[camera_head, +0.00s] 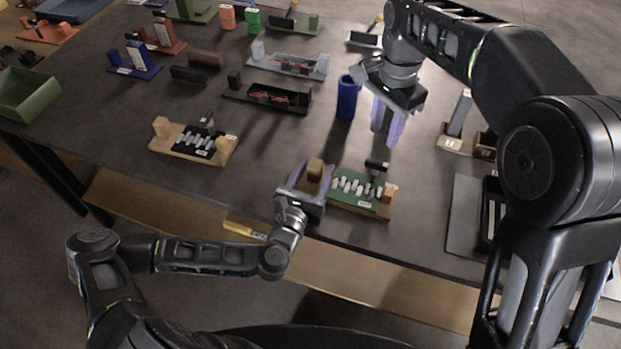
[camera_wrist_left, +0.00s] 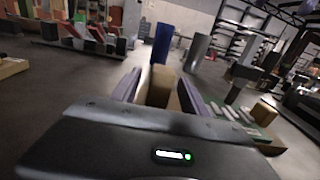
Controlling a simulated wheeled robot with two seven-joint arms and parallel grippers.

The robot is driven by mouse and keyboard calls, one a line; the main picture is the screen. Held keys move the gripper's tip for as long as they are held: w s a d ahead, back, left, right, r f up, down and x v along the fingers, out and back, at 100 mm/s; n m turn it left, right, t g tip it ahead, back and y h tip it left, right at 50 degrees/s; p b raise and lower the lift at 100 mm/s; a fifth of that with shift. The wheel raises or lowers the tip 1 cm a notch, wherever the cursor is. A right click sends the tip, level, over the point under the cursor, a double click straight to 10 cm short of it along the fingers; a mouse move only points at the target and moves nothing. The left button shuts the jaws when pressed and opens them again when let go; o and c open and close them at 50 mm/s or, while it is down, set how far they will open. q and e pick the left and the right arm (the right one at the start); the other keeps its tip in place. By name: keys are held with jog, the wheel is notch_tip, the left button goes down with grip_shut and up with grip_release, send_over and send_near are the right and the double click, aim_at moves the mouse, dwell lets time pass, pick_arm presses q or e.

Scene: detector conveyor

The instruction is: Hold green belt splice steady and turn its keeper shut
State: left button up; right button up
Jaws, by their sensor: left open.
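The green belt splice (camera_head: 345,203) lies near the table's front edge, with a wooden block at each end and a row of pale segments across it. Its black keeper (camera_head: 377,166) stands raised near the right end. My left gripper (camera_head: 312,170) is open, its purple fingers on either side of the left wooden block (camera_wrist_left: 160,86); contact cannot be told. The splice's green base (camera_wrist_left: 235,117) shows to the right in the left wrist view. My right gripper (camera_head: 388,120) points down above the table, behind the splice, with its fingers apart and nothing seen between them.
A blue cylinder (camera_head: 347,98) stands just left of my right gripper. A similar wooden splice (camera_head: 170,145) lies to the left. A grey tray (camera_head: 462,215) is at the right. Several other fixtures fill the back, and a green bin (camera_head: 28,95) is at far left.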

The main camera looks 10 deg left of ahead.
pick_arm(q)
grip_shut()
dwell(0.6)
dwell(0.9)
